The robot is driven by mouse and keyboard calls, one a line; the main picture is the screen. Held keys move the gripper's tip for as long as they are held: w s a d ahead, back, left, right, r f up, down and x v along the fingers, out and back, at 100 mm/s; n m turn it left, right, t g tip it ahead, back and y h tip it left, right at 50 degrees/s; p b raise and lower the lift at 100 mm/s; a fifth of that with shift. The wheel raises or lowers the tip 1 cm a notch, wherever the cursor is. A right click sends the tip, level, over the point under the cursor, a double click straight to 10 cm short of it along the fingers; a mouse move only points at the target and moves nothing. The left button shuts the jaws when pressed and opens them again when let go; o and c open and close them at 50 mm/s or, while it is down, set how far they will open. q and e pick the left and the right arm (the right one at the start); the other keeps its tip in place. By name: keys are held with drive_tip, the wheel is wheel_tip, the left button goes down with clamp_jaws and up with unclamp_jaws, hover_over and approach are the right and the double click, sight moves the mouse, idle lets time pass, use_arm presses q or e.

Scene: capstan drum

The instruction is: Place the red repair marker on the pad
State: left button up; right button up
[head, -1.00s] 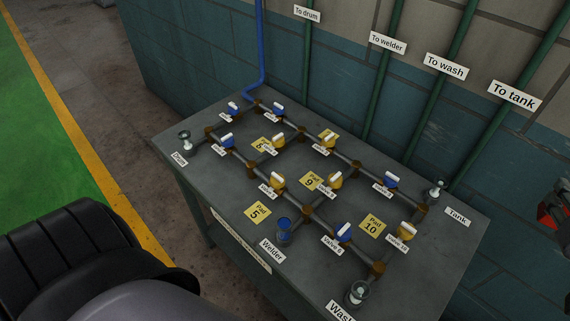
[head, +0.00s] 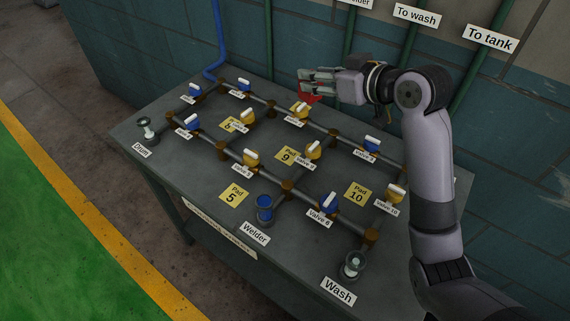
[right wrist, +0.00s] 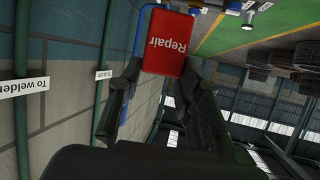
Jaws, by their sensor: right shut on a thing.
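My right gripper (head: 310,82) is above the far side of the pipe table, shut on the red repair marker (head: 309,94). In the right wrist view the marker (right wrist: 169,44) shows its red face with the word "Repair" between the fingers (right wrist: 163,95). In the head view the marker hangs above the area near a yellow valve at the back, apart from the table as far as I can tell. Yellow pads lie on the table: Pad 5 (head: 234,193), Pad 9 (head: 287,156), Pad 10 (head: 357,192) and others partly hidden by valves. My left gripper is not in view.
The grey table (head: 195,222) carries a grid of pipes with blue and yellow valves standing up. Glass-topped fittings stand at Drum (head: 148,130) and Wash (head: 352,264), a blue one at Welder (head: 264,209). A wall with green pipes rises behind.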

drive_tip(key=w+a+f+n+g+y+b, duration=0.1)
drive_tip(key=w+a+n+g+y+b, duration=0.1)
drive_tip(key=a+n, duration=0.15)
drive_tip(key=shift+m+g, duration=0.25)
drive_tip(key=shift+g, duration=0.05)
drive_tip(key=f, duration=1.3)
drive_tip(key=a+f+p, duration=0.1)
drive_tip(key=f, duration=0.6)
drive_tip(key=shift+w+f, duration=0.15)
drive_tip(key=shift+w, duration=0.05)
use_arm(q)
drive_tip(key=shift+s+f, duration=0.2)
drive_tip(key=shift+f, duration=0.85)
use_arm(e)
drive_tip(key=shift+f, duration=0.2)
drive_tip(key=o, duration=1.2)
drive_tip(key=shift+r, duration=0.1)
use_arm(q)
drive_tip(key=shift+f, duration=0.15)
